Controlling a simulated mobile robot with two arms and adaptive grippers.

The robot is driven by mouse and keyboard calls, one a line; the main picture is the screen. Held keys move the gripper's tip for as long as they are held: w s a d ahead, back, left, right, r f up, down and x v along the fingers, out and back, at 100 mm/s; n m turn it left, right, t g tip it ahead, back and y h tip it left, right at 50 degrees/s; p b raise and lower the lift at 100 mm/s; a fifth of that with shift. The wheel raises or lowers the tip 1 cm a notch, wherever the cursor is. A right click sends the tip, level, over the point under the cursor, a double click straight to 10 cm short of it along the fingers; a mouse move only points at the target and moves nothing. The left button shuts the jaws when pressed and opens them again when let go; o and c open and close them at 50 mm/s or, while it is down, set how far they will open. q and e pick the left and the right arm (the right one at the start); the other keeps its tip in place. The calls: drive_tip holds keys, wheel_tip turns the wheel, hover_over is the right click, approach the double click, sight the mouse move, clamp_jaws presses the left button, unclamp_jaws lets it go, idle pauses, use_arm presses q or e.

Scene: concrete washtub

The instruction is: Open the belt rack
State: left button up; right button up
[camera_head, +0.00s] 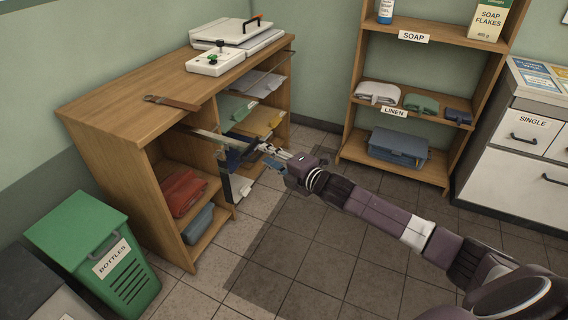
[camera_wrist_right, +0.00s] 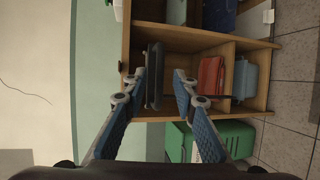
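The wooden cabinet (camera_head: 130,115) stands at the left, its open front facing my right arm. A thin grey rail (camera_head: 213,136) shows under its top in the upper bay; I take it for part of the belt rack, partly hidden by my gripper. My right gripper (camera_head: 262,148) is at the cabinet front by the rail's end. In the wrist view my right gripper (camera_wrist_right: 161,78) has its fingers apart, with a dark upright bar (camera_wrist_right: 153,76) showing between them, closer to the left finger. Whether they touch is unclear. My left gripper is not in view.
A brown strap (camera_head: 172,102) lies on the cabinet top, beside a white control box (camera_head: 214,62). A green bottle bin (camera_head: 95,250) stands at the left. The tiled floor in front is clear.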

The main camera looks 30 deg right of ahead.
drive_tip(key=v, duration=0.8)
drive_tip(key=shift+s, duration=0.25)
drive_tip(key=shift+d, duration=0.1)
